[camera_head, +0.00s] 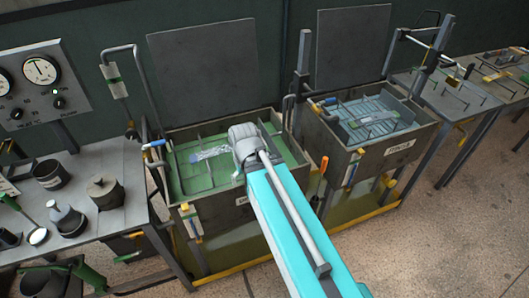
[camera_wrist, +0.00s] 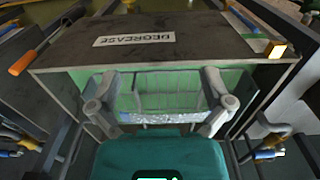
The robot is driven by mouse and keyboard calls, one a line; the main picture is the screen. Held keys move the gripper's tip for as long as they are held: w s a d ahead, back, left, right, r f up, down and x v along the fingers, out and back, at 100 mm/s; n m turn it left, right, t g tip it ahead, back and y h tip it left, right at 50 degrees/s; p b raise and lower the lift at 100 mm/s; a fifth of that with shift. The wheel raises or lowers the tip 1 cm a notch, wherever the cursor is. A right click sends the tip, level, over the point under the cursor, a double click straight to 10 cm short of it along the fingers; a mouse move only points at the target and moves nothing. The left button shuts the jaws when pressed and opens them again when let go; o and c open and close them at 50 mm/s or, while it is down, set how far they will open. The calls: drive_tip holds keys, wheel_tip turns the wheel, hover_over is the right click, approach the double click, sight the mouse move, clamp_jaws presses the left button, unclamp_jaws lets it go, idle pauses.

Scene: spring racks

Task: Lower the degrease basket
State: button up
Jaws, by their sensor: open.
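The degrease tank (camera_head: 243,212) is a grey box with a green inside, left of centre in the head view. Its upside-down DEGREASE label (camera_wrist: 133,39) shows in the wrist view. The wire basket (camera_wrist: 168,92) is inside it, with a shiny silvery piece (camera_head: 210,153) at its middle. I cannot tell the basket's height against the liquid. My gripper (camera_head: 246,150) is over the tank's right part and hides some of it. In the wrist view its fingers (camera_wrist: 160,88) are spread, with nothing between them. A blue-ended handle (camera_head: 153,144) is at the tank's left rim.
A second tank (camera_head: 372,165) with blue liquid stands to the right. An orange-handled lever (camera_head: 323,165) stands between the tanks. A bench (camera_head: 125,158) with dark pots is at left, below a gauge panel (camera_head: 40,83). Upright posts and raised lids stand behind the tanks.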

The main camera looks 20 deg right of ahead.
drive_tip(key=shift+w+f, duration=0.1)
drive_tip(key=shift+w, duration=0.05)
drive_tip(key=c, duration=0.5)
drive_tip(key=shift+w+d+f+m+t+y, duration=0.15)
drive_tip(key=shift+w+d+m+t+y, duration=0.15)
drive_tip(key=shift+w+y, duration=0.2)
drive_tip(key=shift+c, duration=0.5)
drive_tip(key=w+d+r+m+t+y+b, duration=0.45)
drive_tip(key=w+d+m+t, duration=0.4)
drive_tip(key=d, duration=0.25)
drive_tip(key=d+r+m+t+h+b, duration=0.1)
drive_tip(key=d+r+m+t, duration=0.3)
drive_tip(key=d, duration=0.7)
drive_tip(key=d+r+m+t+h+b, duration=0.1)
drive_tip(key=d+r+m+t+h, duration=0.3)
drive_tip(key=d+m, duration=0.3)
drive_tip(key=s+d+t, duration=0.1)
drive_tip(key=d, duration=0.2)
drive_tip(key=shift+d, duration=0.4)
drive_tip(key=shift+w+h, duration=0.15)
drive_tip(key=shift+h, duration=0.1)
